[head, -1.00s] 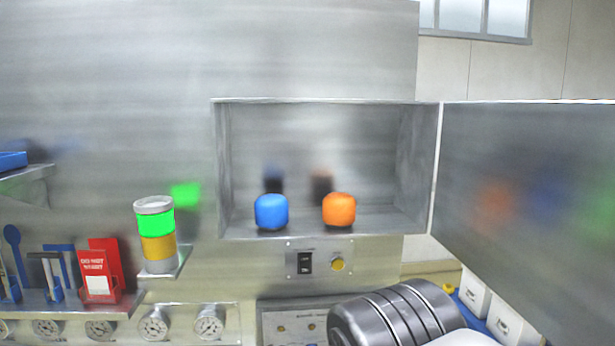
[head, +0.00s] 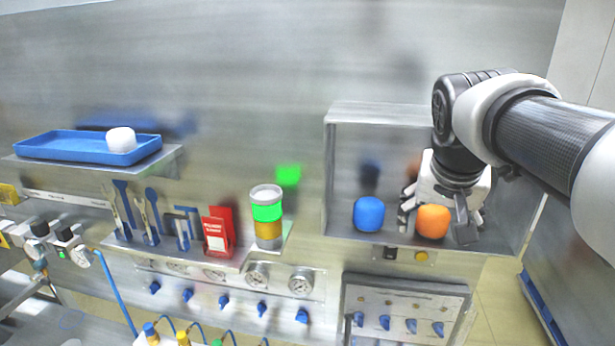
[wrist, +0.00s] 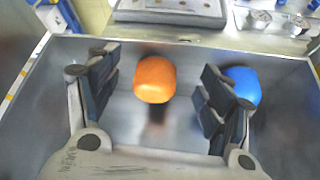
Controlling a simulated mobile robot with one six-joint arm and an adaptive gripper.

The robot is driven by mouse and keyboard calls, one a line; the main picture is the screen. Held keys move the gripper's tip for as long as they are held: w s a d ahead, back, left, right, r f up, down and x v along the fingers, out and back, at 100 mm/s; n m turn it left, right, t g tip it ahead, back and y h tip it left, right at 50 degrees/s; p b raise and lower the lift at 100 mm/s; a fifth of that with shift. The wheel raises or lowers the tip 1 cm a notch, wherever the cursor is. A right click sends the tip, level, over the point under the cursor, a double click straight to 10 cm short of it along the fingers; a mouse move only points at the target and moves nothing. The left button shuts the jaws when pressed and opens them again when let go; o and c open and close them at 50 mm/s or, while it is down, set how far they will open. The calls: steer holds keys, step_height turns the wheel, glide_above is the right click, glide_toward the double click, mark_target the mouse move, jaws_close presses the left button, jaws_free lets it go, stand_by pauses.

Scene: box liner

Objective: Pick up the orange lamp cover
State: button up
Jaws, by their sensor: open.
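The orange lamp cover (head: 433,222) is a rounded orange block standing on the floor of an open metal wall cabinet. My gripper (head: 437,220) is inside the cabinet at the orange cover, with a finger to each side of it in the head view. In the wrist view, the orange cover (wrist: 154,79) lies between and just beyond the open, empty fingers (wrist: 154,85), with gaps on both sides. A blue lamp cover (head: 368,214) stands left of it in the head view. In the wrist view, the blue cover (wrist: 243,86) is partly hidden behind the right-hand finger.
The cabinet walls (head: 338,160) enclose my gripper closely. Left of the cabinet, a signal tower (head: 267,212) with green and amber sections stands on a small shelf. A tool rack and a blue tray (head: 88,147) with a white cover (head: 121,139) are further left.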

mark_target(435, 210)
steer(key=shift+w+d+r, duration=0.1)
steer(key=shift+w+d, duration=0.3)
steer(key=shift+w, duration=0.45)
steer(key=shift+w+d+p, duration=0.35)
steer(key=shift+w, duration=0.25)
steer(key=shift+w+d+p, duration=0.3)
steer(key=shift+w+p, duration=0.05)
steer(key=shift+w, duration=0.2)
steer(key=x, duration=0.3)
steer(key=shift+w, duration=0.2)
steer(key=shift+s, duration=0.15)
steer(key=shift+c, duration=1.4)
steer(key=c, duration=0.9)
